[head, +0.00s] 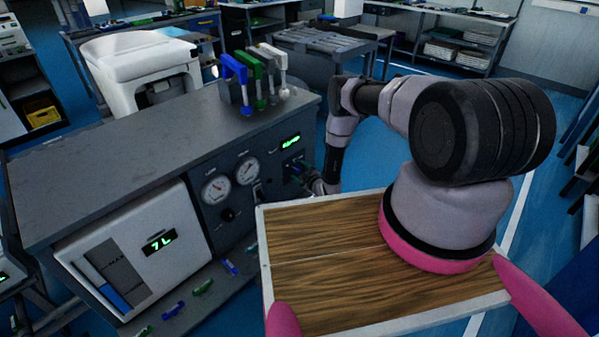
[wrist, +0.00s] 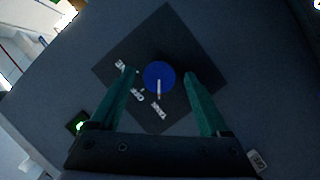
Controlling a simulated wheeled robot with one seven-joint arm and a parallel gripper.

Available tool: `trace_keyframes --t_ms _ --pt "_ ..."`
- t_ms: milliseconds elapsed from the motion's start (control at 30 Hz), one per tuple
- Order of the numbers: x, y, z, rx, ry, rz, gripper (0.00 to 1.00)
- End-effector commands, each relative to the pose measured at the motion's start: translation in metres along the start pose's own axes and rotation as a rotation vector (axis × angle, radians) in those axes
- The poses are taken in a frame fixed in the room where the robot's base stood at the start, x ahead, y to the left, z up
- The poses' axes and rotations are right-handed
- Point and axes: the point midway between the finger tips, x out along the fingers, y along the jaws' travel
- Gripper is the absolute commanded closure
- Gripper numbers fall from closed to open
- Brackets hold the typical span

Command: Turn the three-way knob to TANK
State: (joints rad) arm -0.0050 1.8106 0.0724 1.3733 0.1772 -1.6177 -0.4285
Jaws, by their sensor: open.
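The three-way knob (wrist: 159,72) is a round blue disc with a white pointer line, on a dark square plate (wrist: 165,30) in the wrist view. Its pointer aims straight down in the picture, roughly toward the lowest of three small white labels (wrist: 158,112); the lettering is too blurred to read surely. My gripper (wrist: 159,76) is open, one green finger on each side of the knob, with a gap visible on both sides. In the head view my arm reaches to the right part of the bench's front panel, where the wrist largely hides the knob.
The grey bench (head: 120,150) carries two round gauges (head: 216,190), a white tank panel reading 7 L (head: 150,260) and blue, green and white levers (head: 258,80) on top. Small coloured handles (head: 203,287) lie on a low shelf. A green light (wrist: 77,125) sits beside the knob plate.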

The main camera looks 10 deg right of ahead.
Motion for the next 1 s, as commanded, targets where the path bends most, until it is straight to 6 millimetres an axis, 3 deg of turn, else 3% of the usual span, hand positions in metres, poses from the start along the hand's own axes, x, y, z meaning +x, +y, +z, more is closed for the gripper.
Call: trace_keyframes --t_ms 533,700,1000 --pt "-0.092 0.001 0.001 0.002 -0.003 0.001 0.20" --pt "-0.104 0.000 0.000 0.001 -0.001 0.000 0.20" --pt "-0.106 0.000 0.000 0.000 0.000 0.000 0.20"
